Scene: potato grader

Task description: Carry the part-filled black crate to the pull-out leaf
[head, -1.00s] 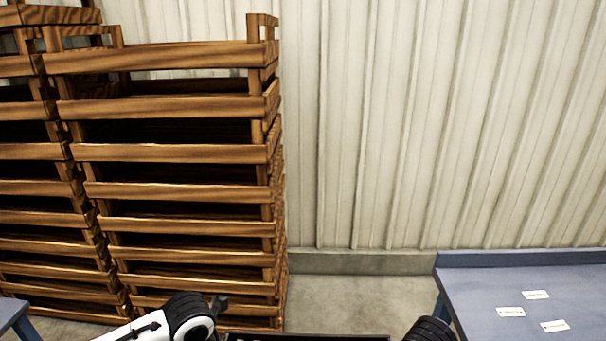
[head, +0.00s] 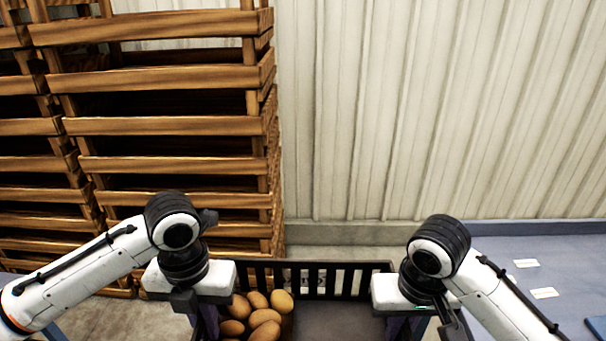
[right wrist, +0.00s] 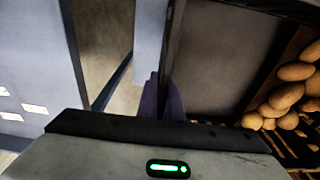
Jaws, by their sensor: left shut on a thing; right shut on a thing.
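The black crate (head: 318,280) is at the bottom middle of the head view, with a slatted far wall. Several potatoes (head: 264,318) lie in its left part, and its right part is bare. My left gripper (head: 207,318) is shut on the crate's left side. My right gripper (head: 405,325) is shut on the crate's right side. The right wrist view also shows the crate's bare floor (right wrist: 225,60), the potatoes (right wrist: 290,92) and my right gripper's fingers (right wrist: 162,100) at the crate wall. The crate's near side is out of view. I cannot identify the pull-out leaf.
Tall stacks of wooden slatted crates (head: 165,127) stand ahead on the left. A blue-grey table (head: 560,262) with white labels (head: 544,293) is on the right. A ribbed pale wall (head: 430,110) closes off the back. Some concrete floor shows before it.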

